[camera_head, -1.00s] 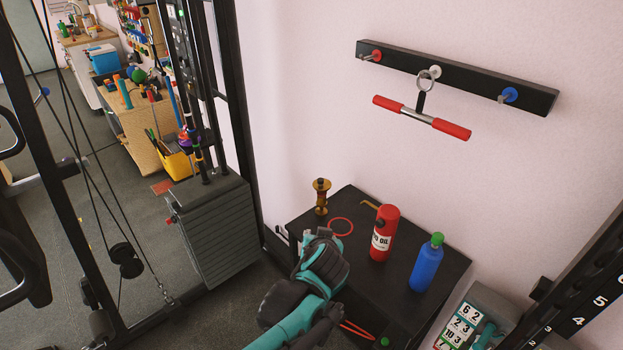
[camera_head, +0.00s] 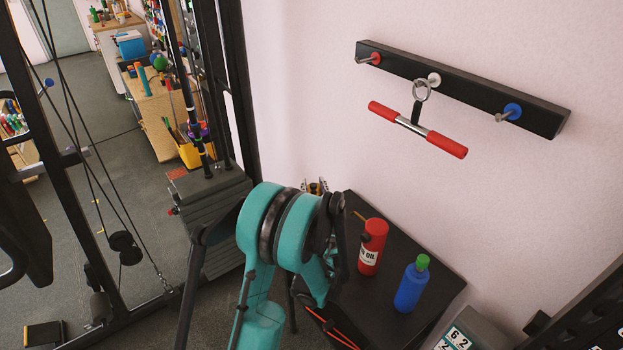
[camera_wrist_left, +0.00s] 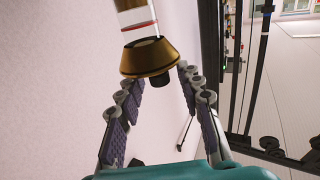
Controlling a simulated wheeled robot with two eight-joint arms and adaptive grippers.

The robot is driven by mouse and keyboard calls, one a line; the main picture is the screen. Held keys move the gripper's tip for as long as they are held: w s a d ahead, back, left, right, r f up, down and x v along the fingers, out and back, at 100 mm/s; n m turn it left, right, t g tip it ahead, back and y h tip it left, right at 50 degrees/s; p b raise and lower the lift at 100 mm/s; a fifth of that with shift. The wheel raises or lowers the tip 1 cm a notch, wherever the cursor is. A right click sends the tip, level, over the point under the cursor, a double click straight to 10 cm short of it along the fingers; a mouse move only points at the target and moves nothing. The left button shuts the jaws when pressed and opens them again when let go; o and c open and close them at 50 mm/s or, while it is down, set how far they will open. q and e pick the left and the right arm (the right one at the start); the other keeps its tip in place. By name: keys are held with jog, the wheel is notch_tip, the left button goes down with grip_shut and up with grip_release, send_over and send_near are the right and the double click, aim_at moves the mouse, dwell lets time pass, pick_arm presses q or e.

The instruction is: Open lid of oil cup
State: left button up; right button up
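The oil cup (camera_head: 316,188) stands at the back left corner of the black table in the head view, mostly hidden behind my left arm. In the left wrist view, the oil cup's brass lid (camera_wrist_left: 147,57) has a small dark knob (camera_wrist_left: 160,80) and adjoins a pale body with a red line. The lid appears upside down there. My left gripper (camera_wrist_left: 161,78) is open, with its fingertips on either side of the lid's knob end. A gap shows on the left; contact on the right cannot be told. My right gripper is not in view.
A red oil bottle (camera_head: 372,246) and a blue bottle with a green cap (camera_head: 412,287) stand on the black table (camera_head: 440,285). A red-handled bar (camera_head: 417,130) hangs from the wall rack above. Black gym frame and cables are at left.

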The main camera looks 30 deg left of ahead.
pick_arm(q)
jog(key=x, duration=0.4)
jog(key=shift+w+a+b, duration=0.15)
jog(key=shift+b, duration=0.15)
grip_shut()
